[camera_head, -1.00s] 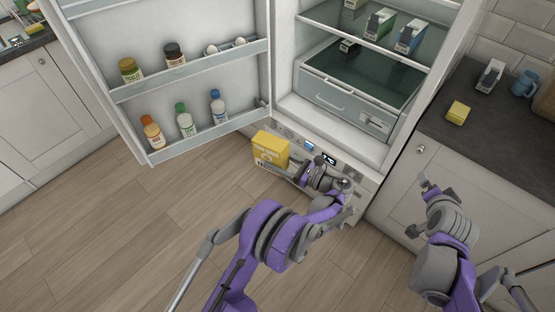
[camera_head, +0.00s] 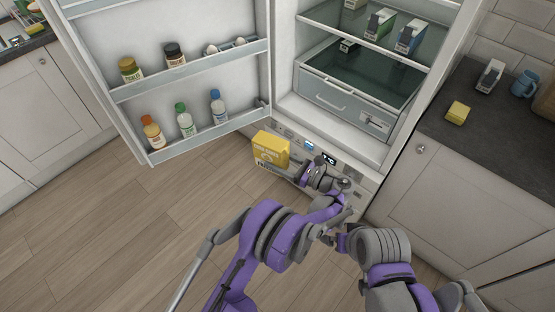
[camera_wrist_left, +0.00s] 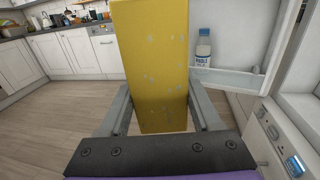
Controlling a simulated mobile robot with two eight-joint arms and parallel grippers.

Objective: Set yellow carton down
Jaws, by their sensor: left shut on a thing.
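The yellow carton (camera_head: 270,149) is in the air in front of the lower part of the open fridge. My left gripper (camera_head: 293,174) is shut on it from the right. In the left wrist view the carton (camera_wrist_left: 155,65) stands between the two fingers of the left gripper (camera_wrist_left: 162,115), one on each side. My right gripper (camera_head: 334,239) is low in the head view, close to my left arm and apart from the carton. Its fingers are too small and partly hidden to show whether they are open. The slate worktop (camera_head: 480,140) is at the right.
The fridge door (camera_head: 90,60) stands open at the left with jars, bottles and eggs on its shelves. A clear drawer (camera_head: 345,105) sits in the fridge below cartons. The worktop holds a small yellow block (camera_head: 457,112), a carton (camera_head: 490,76) and a blue mug (camera_head: 523,84); its front part is clear.

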